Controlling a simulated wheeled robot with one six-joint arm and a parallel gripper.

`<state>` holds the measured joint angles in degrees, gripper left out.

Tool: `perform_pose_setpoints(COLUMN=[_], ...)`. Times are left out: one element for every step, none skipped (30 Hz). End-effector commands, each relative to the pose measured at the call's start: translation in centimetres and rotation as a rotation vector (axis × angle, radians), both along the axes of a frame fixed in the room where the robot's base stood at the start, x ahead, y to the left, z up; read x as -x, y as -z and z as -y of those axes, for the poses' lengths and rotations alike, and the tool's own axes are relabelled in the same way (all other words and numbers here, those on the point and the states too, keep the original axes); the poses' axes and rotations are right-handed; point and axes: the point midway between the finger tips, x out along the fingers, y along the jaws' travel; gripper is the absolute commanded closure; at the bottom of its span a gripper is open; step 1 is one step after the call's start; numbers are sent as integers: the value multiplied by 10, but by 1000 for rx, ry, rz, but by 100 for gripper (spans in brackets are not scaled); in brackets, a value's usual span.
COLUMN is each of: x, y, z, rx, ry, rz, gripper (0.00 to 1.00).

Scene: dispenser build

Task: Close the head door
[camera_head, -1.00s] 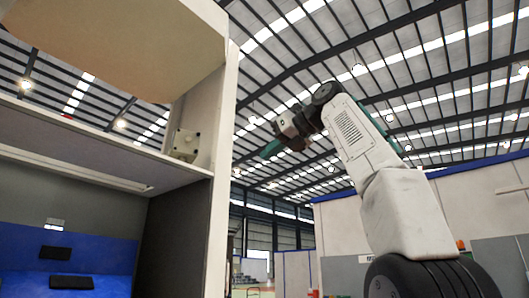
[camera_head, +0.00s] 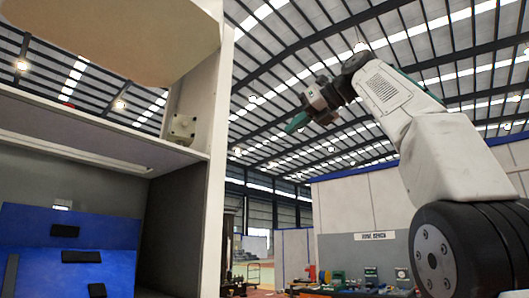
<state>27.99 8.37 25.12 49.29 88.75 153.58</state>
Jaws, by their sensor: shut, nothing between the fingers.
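The dispenser cabinet (camera_head: 190,105) fills the left side, with its front open. A broad beige panel (camera_head: 110,38), which looks like the head door, stands out overhead at the top left; its upper part is cut off by the picture edge. A small metal bracket (camera_head: 183,129) sits on the inner side wall below it. My gripper (camera_head: 296,123) is up in the air right of the cabinet, its green fingers pointing left and slightly down. It is shut and empty, apart from both the panel and the cabinet.
Inside the cabinet's lower bay are blue panels (camera_head: 100,262) with several black pieces. Right of the cabinet, a white partition wall (camera_head: 355,200) and a bench with small equipment (camera_head: 370,277) stand farther back. Open air lies between the cabinet's side wall and my arm.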

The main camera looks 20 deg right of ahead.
Motion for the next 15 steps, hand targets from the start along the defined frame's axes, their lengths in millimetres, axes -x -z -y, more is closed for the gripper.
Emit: perform_pose_setpoints(x=[0,0,0,0,0,-1,-1,-1,-1,-1,-1,-2,-3,-7,-15], y=[0,0,0,0,0,0,0,0,0,-1,-1,-1,-1,2,10], z=[-3,-5,-6,-8,-9,-11,-11,-12,-12,-13,-13,-12,-10,-7,0], rx=[0,0,1,1,1,2,5,13,32,54,81,127,170,214,279], ry=[-5,-8,-10,-12,-14,-17,-19,-23,-31,-40,-50,-63,-73,-83,-97], rz=[0,0,0,0,1,1,3,7,17,28,43,68,89,103,117], gripper=[100,100,100,100,100,100,100,100,100,100,100,100,100,100,100])
